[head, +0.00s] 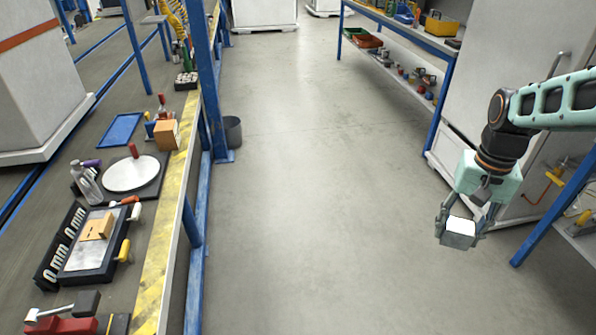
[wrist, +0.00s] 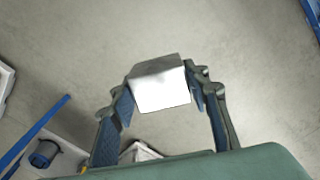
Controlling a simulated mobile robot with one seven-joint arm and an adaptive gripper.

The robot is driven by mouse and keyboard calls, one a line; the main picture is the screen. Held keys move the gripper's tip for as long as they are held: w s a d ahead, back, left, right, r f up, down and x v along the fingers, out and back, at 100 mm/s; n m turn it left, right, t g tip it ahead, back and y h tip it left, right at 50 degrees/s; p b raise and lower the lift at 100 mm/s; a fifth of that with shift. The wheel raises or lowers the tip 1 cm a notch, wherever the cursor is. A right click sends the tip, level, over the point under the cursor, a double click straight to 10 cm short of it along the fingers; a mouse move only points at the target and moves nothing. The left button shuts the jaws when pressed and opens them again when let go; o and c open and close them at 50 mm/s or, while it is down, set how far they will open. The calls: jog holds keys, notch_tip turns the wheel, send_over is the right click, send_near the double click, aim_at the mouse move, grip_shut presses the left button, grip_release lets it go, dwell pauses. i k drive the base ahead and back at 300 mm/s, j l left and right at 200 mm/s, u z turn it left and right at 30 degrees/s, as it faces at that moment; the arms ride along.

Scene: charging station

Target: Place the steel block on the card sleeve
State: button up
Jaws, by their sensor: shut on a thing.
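My gripper (head: 459,236) is at the right in the head view, above the open floor. It is shut on the steel block (head: 458,228), a shiny, bright, box-shaped piece. In the wrist view the steel block (wrist: 160,88) sits between the two fingertips, clear of any surface. A tan card-like piece (head: 97,227) lies on a grey plate in a dark tray on the left bench, and a small brown box (head: 165,135) stands farther back. I cannot tell for certain which is the card sleeve. Both are far to the left of my gripper.
The left bench (head: 155,285) has a yellow-striped edge and a blue post (head: 205,80). It also holds a white round plate (head: 131,173), a clear bottle (head: 86,185), a blue tray (head: 121,129) and tools. A grey bin (head: 232,131) stands beside the post. The aisle floor is clear.

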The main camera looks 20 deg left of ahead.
aim_at(93, 229)
jog(key=i+u, duration=1.65)
jog(key=u, duration=0.15)
jog(key=i+u, duration=0.25)
jog(key=u, duration=0.2)
jog(key=i+j+u, duration=0.1)
jog(key=u, duration=0.4)
jog(key=i+u, duration=0.45)
jog(key=i+l+u, duration=0.1)
jog(key=u, duration=0.4)
